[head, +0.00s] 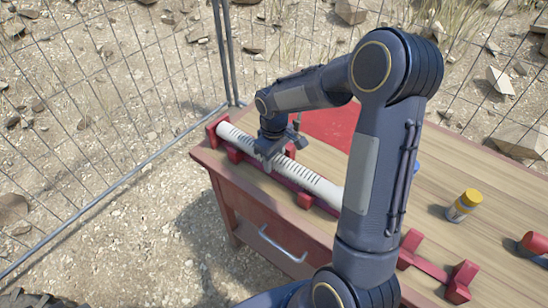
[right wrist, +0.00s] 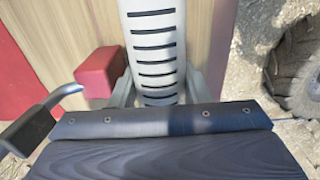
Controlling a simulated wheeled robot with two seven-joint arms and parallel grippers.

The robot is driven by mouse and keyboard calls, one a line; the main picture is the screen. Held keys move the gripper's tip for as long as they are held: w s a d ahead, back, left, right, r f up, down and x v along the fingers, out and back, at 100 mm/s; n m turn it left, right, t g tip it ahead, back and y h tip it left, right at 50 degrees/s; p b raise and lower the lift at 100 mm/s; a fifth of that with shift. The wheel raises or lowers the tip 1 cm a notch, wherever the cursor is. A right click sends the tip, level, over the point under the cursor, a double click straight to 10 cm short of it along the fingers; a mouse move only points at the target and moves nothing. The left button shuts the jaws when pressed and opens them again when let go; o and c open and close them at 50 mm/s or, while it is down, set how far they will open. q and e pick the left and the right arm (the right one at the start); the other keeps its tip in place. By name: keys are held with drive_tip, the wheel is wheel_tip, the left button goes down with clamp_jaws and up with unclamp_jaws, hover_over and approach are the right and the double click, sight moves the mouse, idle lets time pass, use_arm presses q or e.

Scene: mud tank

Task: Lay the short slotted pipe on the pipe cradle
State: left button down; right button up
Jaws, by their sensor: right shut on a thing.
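The white pipe (head: 305,178) with a row of dark slots lies lengthwise along the table's left edge. Red cradle blocks (head: 237,154) show beside and under it, with another block (head: 304,200) nearer. I cannot tell if the pipe rests fully on them. My right gripper (head: 270,152) reaches down over the pipe's far part and is shut on it. In the right wrist view the slotted pipe (right wrist: 155,50) runs between my two fingers (right wrist: 160,92), with a red block (right wrist: 100,73) just left. My arm hides the pipe's near end. My left gripper is not in view.
A second red stand (head: 459,283) sits on the near part of the wooden table (head: 440,150). A yellow-capped bottle (head: 464,205) and a red-ended item (head: 531,243) stand at right. A red mat (head: 330,124) lies behind my forearm. Wire fence (head: 130,90) surrounds the back.

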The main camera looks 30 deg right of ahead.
drive_tip(key=shift+f+b, duration=0.4)
drive_tip(key=shift+f, duration=0.05)
idle(0.4)
drive_tip(key=o, duration=1.3)
